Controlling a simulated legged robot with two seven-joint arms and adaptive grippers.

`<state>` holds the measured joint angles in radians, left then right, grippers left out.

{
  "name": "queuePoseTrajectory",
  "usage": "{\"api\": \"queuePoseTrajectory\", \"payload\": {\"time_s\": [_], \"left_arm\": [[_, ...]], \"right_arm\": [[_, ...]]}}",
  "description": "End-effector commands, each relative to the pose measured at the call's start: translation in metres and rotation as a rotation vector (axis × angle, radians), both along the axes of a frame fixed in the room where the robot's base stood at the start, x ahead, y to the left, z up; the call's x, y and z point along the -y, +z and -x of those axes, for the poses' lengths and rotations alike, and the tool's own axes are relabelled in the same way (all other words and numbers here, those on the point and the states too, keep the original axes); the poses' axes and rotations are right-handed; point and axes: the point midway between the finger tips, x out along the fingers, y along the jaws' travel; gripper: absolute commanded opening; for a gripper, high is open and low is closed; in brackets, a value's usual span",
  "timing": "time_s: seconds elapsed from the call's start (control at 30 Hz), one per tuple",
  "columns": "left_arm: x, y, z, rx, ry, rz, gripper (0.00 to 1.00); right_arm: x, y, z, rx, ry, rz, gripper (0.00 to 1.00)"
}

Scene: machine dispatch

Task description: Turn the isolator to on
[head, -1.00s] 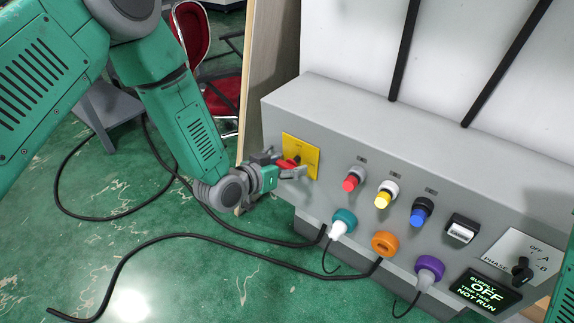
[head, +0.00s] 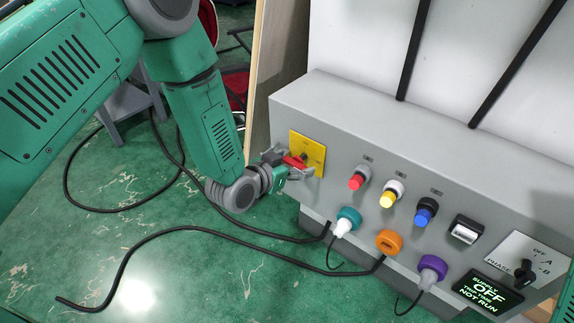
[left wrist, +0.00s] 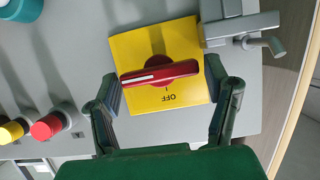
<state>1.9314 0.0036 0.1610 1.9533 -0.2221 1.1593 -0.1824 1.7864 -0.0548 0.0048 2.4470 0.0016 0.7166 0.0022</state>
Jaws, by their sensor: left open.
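The isolator is a red bar handle (head: 293,161) on a yellow square plate (head: 315,150) at the left end of the grey panel. In the left wrist view the red handle (left wrist: 160,73) with its white stripe lies nearly crosswise on the yellow plate (left wrist: 145,40). The word OFF shows upside down on the plate, below the handle. My left gripper (head: 290,166) is open at the plate. In the left wrist view my left gripper (left wrist: 168,92) has one finger near each end of the handle; I cannot tell whether they touch it. My right gripper is not in view.
Red (head: 358,179), yellow (head: 389,196) and blue (head: 425,214) buttons stick out right of the isolator. Teal, orange and purple connectors sit below them. A display (head: 486,293) reads SUPPLY OFF. A grey latch (left wrist: 242,30) stands beside the plate. Black cables lie on the green floor.

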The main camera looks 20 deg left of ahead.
Motion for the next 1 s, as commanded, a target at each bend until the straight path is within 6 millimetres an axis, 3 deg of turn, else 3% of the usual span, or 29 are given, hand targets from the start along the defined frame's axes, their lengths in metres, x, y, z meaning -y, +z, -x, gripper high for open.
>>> {"api": "queuePoseTrajectory", "payload": {"time_s": [0.6,1.0], "left_arm": [[-0.034,0.039,0.093,-0.003,0.001,-0.003,0.71],[-0.037,0.043,0.101,-0.002,0.000,-0.002,0.71]], "right_arm": [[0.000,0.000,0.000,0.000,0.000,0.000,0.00],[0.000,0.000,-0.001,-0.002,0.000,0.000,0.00]]}}
